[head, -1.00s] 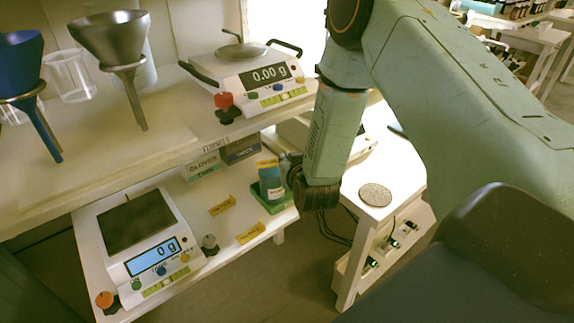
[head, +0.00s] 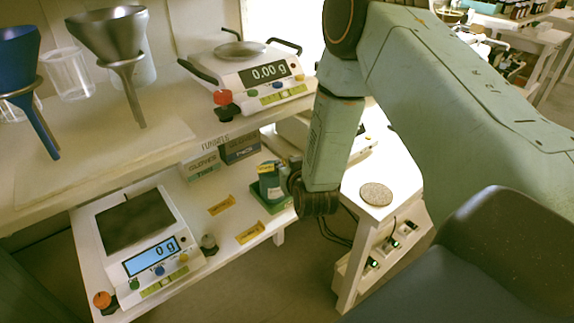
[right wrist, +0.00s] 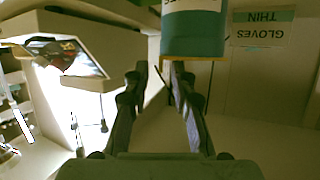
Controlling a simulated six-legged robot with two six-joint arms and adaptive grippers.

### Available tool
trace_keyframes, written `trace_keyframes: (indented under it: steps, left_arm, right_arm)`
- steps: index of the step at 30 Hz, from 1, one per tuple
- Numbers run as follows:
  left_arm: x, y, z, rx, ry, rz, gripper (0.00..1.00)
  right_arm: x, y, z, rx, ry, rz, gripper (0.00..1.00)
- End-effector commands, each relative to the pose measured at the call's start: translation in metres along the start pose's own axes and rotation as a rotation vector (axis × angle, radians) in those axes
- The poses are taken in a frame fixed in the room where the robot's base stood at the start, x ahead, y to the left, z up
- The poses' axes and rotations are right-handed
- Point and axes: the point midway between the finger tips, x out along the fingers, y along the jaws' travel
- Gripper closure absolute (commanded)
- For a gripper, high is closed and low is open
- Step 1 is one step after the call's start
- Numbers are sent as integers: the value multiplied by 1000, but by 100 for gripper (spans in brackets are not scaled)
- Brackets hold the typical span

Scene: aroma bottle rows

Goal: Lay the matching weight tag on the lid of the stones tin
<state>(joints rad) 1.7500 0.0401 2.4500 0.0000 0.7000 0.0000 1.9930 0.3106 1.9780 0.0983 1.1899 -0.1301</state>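The teal stones tin (head: 269,184) stands upright on a green mat (head: 274,205) at the right end of the lower shelf. A yellow tag (head: 267,168) shows at the top of the tin; whether it lies flat on the lid is too small to tell. Two more yellow tags lie on the shelf, one behind (head: 221,205) and one in front (head: 250,233). My right gripper (right wrist: 160,68) is open, just beside the tin, with nothing seen between its fingers. The tin also shows upside down in the right wrist view (right wrist: 193,35). My left gripper is not in view.
A scale (head: 150,245) stands on the lower shelf, with a grey-knobbed weight (head: 208,244) beside it. Another scale (head: 262,77) and funnels (head: 108,40) are on the upper shelf. A white side table (head: 400,190) holds a round disc (head: 376,194).

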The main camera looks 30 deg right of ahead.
Motion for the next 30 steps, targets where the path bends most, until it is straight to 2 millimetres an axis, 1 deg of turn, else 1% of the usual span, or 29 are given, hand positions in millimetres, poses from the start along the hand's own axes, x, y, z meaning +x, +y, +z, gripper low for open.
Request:
trace_keyframes:
  steps: [8,11,14,24,30]
  left_arm:
    - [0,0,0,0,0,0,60]
    - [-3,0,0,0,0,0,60]
    - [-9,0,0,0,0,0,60]
    - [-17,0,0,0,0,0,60]
    - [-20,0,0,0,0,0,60]
  right_arm:
    - [0,0,0,0,0,0,72]
    - [-2,0,-4,0,0,0,72]
    - [-8,0,-12,0,-1,0,72]
    - [-73,0,-10,0,-3,0,72]
    - [-106,0,-9,0,-2,-1,72]
